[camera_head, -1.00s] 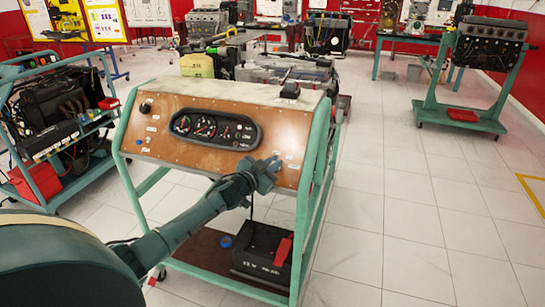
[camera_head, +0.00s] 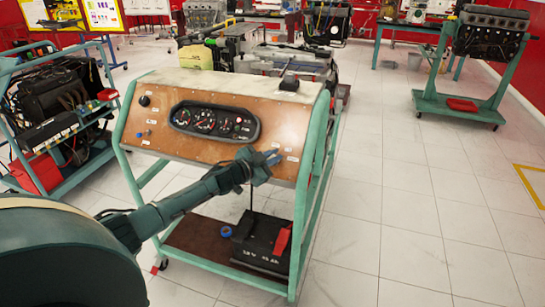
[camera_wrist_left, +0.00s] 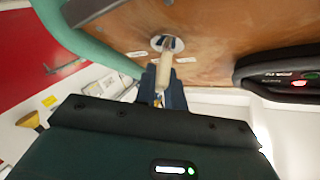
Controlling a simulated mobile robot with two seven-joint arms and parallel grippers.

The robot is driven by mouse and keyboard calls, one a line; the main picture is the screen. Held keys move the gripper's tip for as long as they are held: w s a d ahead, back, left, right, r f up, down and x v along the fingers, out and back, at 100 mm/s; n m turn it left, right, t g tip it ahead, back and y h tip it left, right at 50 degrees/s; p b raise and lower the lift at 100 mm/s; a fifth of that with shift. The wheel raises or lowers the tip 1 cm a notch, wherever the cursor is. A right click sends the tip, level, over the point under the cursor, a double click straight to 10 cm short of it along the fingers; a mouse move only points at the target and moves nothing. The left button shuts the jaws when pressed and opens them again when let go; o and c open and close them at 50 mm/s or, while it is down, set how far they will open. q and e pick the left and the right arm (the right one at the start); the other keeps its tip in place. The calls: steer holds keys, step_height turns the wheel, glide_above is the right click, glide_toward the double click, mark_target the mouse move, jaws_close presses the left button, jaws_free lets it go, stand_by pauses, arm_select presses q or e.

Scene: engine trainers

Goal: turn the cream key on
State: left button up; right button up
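The cream key (camera_wrist_left: 166,68) sits in a round pale switch plate (camera_wrist_left: 167,44) on the brown panel in the left wrist view. My left gripper (camera_wrist_left: 164,84) has its dark blue fingers on either side of the key's outer end. The view does not settle whether they press on it. In the head view the left gripper (camera_head: 272,158) is at the right part of the brown panel (camera_head: 290,128) and hides the key there. My right gripper is not in view.
The gauge cluster (camera_head: 215,124) lies left of the gripper on the panel, and its edge shows in the left wrist view (camera_wrist_left: 285,76). The green trolley frame (camera_head: 309,175) rises close to the right. A black battery (camera_head: 262,242) stands on the lower shelf. Open floor lies right.

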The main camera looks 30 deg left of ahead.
arm_select(q)
steer(key=o, duration=0.4)
steer(key=shift+s, duration=0.1)
steer(key=v, duration=1.3)
